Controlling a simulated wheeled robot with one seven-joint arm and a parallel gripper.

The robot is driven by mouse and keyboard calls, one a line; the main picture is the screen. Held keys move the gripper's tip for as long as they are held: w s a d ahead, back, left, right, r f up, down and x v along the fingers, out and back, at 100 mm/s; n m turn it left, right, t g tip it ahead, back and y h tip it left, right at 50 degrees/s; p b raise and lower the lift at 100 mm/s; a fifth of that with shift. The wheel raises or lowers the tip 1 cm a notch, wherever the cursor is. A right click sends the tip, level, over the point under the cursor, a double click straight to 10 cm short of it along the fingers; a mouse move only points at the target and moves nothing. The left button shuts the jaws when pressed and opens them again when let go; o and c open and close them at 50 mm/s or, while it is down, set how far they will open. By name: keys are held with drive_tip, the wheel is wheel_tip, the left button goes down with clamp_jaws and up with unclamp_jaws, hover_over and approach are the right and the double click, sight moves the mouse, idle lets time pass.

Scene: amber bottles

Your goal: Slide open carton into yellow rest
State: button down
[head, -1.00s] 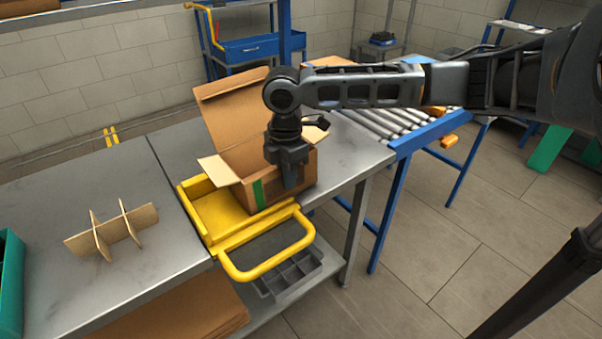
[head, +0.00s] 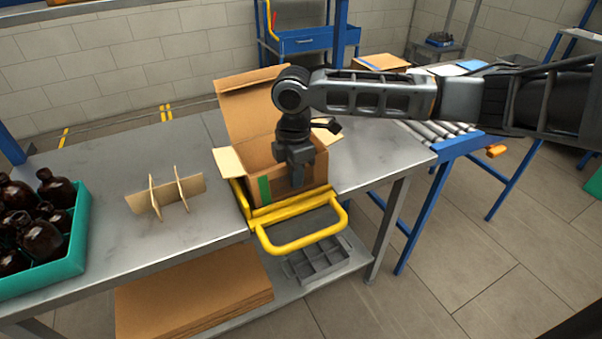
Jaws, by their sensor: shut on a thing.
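The open cardboard carton (head: 317,173) has its flaps spread and a green stripe on its near side. It sits at the yellow rest (head: 285,211), covering most of the rest's floor. The rest's rim shows along the carton's left and near sides, and its looped handle juts past the table's front edge. My gripper (head: 297,180) points down and is shut on the carton's near wall. The carton's far base and right base edge are hidden, so I cannot tell whether it is fully seated.
A cardboard divider (head: 165,193) stands on the metal table (head: 100,165) left of the rest. A teal crate (head: 75,245) of amber bottles (head: 40,238) is at far left. A roller conveyor (head: 450,135) adjoins at right. Bare tabletop lies between divider and rest.

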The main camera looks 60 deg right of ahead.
drive_tip(key=shift+a+f, duration=0.1)
drive_tip(key=c, duration=1.2)
unclamp_jaws()
drive_tip(key=shift+o, duration=0.2)
drive_tip(key=shift+r+b, duration=0.45)
drive_tip(key=shift+r, duration=3.5)
